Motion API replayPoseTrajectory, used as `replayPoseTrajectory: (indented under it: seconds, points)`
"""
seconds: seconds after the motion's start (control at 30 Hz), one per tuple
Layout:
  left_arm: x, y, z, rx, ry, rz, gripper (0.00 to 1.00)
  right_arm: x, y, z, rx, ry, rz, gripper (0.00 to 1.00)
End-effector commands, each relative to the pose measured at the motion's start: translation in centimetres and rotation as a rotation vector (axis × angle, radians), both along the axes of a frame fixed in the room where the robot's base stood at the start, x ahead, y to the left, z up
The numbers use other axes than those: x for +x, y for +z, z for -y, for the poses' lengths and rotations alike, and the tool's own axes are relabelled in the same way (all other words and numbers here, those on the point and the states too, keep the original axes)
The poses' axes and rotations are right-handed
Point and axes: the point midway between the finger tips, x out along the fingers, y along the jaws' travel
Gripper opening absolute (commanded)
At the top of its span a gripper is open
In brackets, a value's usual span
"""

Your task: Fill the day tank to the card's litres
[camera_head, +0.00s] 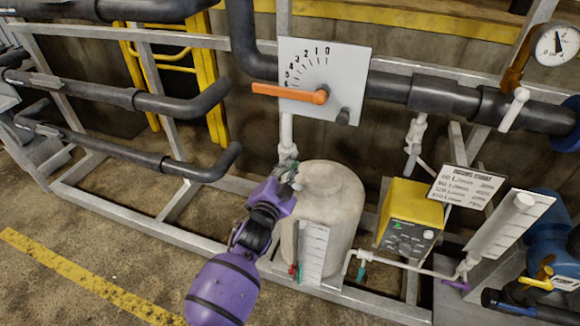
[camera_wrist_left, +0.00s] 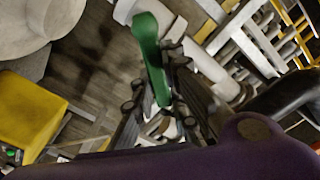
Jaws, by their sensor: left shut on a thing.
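The day tank appears to be the pale rounded tank (camera_head: 338,205), with a white level scale (camera_head: 313,252) on its front; its level is too small to read. My left gripper (camera_head: 286,178) is at the tank's upper left, by a pale vertical pipe (camera_head: 287,130). In the left wrist view, its fingers (camera_wrist_left: 158,82) are closed around a green handle (camera_wrist_left: 147,38). My right gripper is out of view.
A grey dial plate (camera_head: 345,62) with an orange lever (camera_head: 290,94) hangs above the tank. A yellow control box (camera_head: 414,202), also in the wrist view (camera_wrist_left: 28,112), stands right of it. Dark pipes (camera_head: 170,105) and grey frame rails surround the area. A pressure gauge (camera_head: 557,45) is top right.

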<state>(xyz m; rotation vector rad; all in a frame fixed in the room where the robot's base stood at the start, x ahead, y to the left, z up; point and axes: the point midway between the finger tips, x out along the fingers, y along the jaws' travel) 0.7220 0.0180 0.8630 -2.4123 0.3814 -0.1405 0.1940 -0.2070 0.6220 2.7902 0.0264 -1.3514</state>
Motion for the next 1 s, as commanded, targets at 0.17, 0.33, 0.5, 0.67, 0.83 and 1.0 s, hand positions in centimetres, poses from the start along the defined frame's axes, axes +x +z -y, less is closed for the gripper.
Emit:
replayPoseTrajectory:
  seconds: [0.17,0.33,0.5,0.67,0.83,1.0]
  points:
    - [0.0,-0.1,0.0,0.002,0.001,0.0,0.19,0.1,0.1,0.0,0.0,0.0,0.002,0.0]
    - [0.0,-0.1,0.0,0.002,0.001,0.0,0.33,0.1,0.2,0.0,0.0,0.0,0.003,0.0]
    - [0.0,0.0,0.0,0.003,0.0,0.001,0.33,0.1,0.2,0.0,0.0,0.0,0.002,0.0]
    - [-0.6,-0.1,-0.2,0.003,0.0,0.001,0.33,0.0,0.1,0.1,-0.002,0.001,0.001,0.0]
    - [-3.3,-0.2,-1.1,0.002,0.0,-0.001,0.33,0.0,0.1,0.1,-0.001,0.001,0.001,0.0]
    - [-6.9,-0.1,-2.3,0.003,0.001,-0.001,0.33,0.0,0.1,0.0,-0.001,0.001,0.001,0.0]
